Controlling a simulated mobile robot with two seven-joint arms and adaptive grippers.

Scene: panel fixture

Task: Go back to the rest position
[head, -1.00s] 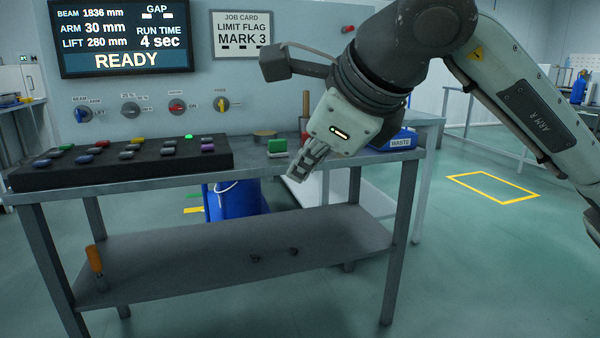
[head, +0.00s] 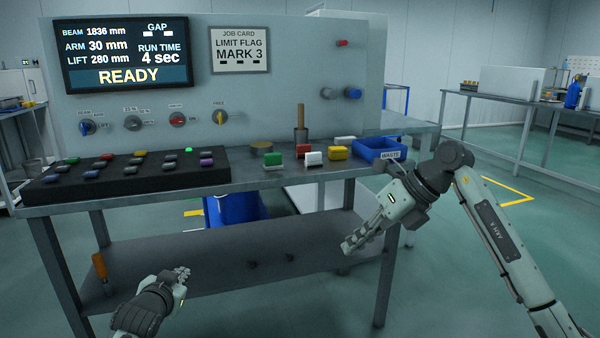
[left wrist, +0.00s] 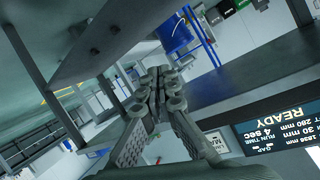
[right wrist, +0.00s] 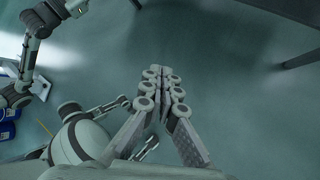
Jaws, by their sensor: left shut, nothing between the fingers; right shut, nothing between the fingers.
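My left gripper (head: 180,275) is low at the front left, in front of the bench's lower shelf, shut and empty. Its closed fingers also show in the left wrist view (left wrist: 160,85). My right gripper (head: 350,243) is in front of the bench's right end, below the worktop, pointing down and left.
The bench (head: 290,181) carries a black tray of coloured buttons (head: 120,182), green, white, red and yellow blocks, and a blue waste bin (head: 378,150). The panel screen (head: 123,50) reads READY. An orange-handled tool (head: 98,266) is at the lower shelf's left.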

